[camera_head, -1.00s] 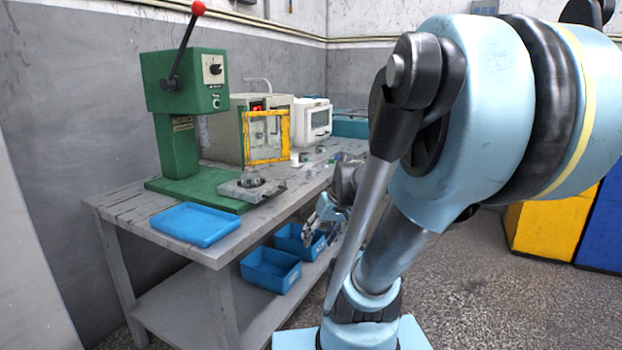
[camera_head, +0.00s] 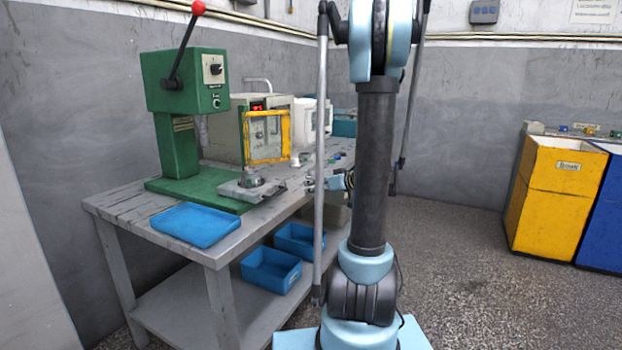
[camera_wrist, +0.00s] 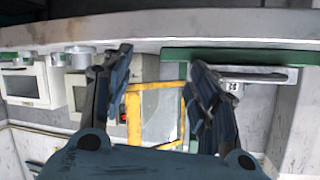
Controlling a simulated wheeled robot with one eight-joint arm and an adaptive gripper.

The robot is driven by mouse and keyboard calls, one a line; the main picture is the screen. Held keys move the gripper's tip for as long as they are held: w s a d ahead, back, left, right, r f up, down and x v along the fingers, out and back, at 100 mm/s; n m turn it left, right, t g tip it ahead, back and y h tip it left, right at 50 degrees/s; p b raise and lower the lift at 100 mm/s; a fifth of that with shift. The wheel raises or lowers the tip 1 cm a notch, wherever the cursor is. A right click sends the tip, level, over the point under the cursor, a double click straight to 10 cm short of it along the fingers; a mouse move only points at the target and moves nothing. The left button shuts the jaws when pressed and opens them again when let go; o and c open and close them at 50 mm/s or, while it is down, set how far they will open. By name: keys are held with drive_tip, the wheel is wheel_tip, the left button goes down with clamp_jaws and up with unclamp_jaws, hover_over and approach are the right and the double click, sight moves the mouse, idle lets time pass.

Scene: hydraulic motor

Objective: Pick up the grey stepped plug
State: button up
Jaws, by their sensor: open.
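A small light-grey piece with a stepped outline (camera_wrist: 80,57) shows at the upper left of the wrist view, which is upside down. It may be the grey stepped plug; a second grey piece (camera_wrist: 55,61) is beside it. In the head view a small pale piece (camera_head: 295,161) stands on the bench near the yellow frame; I cannot tell if it is the same one. My gripper (camera_head: 311,183) is at the bench's right edge, fingers toward the bench. In the wrist view my gripper (camera_wrist: 160,60) is open, with nothing held between its fingers.
The bench (camera_head: 130,208) carries a green press (camera_head: 185,90), a grey fixture (camera_head: 232,190), a blue tray (camera_head: 195,225) and a box with a yellow frame (camera_head: 285,140). Blue bins (camera_head: 270,272) sit below. Yellow (camera_head: 555,200) and blue containers stand at right, with open floor between.

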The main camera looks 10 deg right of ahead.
drive_tip(key=w+d+t, duration=0.5)
drive_tip(key=w+d, duration=0.2)
drive_tip(key=d, duration=0.2)
approach(315, 171)
drive_tip(key=shift+n, duration=0.3)
drive_tip(key=x, duration=0.7)
drive_tip(key=shift+s+a+r, duration=0.1)
drive_tip(key=shift+s+a, duration=0.05)
drive_tip(key=shift+a, duration=0.05)
drive_tip(key=shift+x, duration=2.6)
drive_tip(key=shift+d, duration=0.15)
clamp_jaws()
